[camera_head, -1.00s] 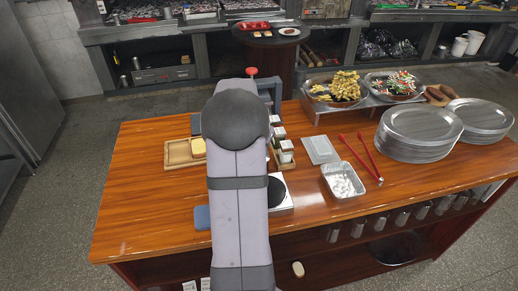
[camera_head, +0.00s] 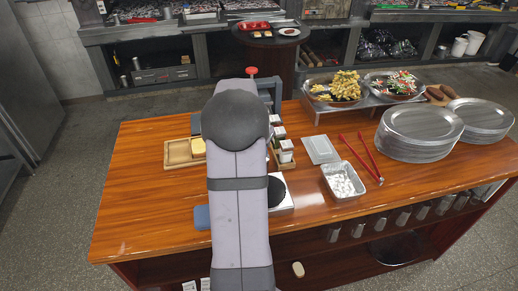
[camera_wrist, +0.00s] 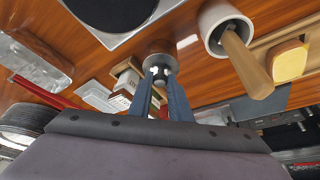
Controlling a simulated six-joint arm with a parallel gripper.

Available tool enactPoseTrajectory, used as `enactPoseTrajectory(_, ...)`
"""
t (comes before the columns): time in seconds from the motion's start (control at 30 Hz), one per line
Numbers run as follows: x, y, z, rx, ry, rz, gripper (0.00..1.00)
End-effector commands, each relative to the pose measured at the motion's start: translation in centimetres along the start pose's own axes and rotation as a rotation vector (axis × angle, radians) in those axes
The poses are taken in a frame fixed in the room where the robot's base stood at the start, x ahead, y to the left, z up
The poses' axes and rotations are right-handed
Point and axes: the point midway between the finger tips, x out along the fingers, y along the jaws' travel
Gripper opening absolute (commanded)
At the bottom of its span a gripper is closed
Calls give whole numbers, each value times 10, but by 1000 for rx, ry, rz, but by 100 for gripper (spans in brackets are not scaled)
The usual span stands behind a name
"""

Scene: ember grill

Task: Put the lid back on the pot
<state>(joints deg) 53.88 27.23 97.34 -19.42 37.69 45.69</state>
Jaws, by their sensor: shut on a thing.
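My gripper (camera_wrist: 160,92) points up the wrist view, its two blue-grey fingers shut on the small knob of a round grey metal piece, which looks like the lid (camera_wrist: 160,48). A white round vessel (camera_wrist: 212,18), possibly the pot, stands to its right, with a thick wooden handle sticking out of its mouth. The lid is apart from this vessel. In the head view my arm hides the gripper, the lid and the white vessel.
A black round hotplate (camera_head: 276,190) on a pale base lies partly behind my arm. A wooden tray (camera_head: 178,153), small containers (camera_head: 286,152), red tongs (camera_head: 362,160), a foil tray (camera_head: 343,182) and stacked plates (camera_head: 418,130) share the counter. The counter's left side (camera_head: 135,205) is clear.

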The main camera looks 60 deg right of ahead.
Motion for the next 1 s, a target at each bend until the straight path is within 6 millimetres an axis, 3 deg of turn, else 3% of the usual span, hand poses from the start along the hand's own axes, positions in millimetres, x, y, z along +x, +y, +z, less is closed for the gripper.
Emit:
enactPoseTrajectory(0.2, 0, 0, 0, 0, 1, 0, 0)
enactPoseTrajectory(0.23, 0, 0, 0, 0, 1, 0, 25)
enactPoseTrajectory(0.3, 0, 0, 0, 0, 1, 0, 39)
enactPoseTrajectory(0.5, 0, 0, 0, 0, 0, 0, 39)
enactPoseTrajectory(0.6, 0, 0, 0, 0, 0, 0, 58)
enactPoseTrajectory(1.0, -2, 0, -1, 0, 0, 0, 58)
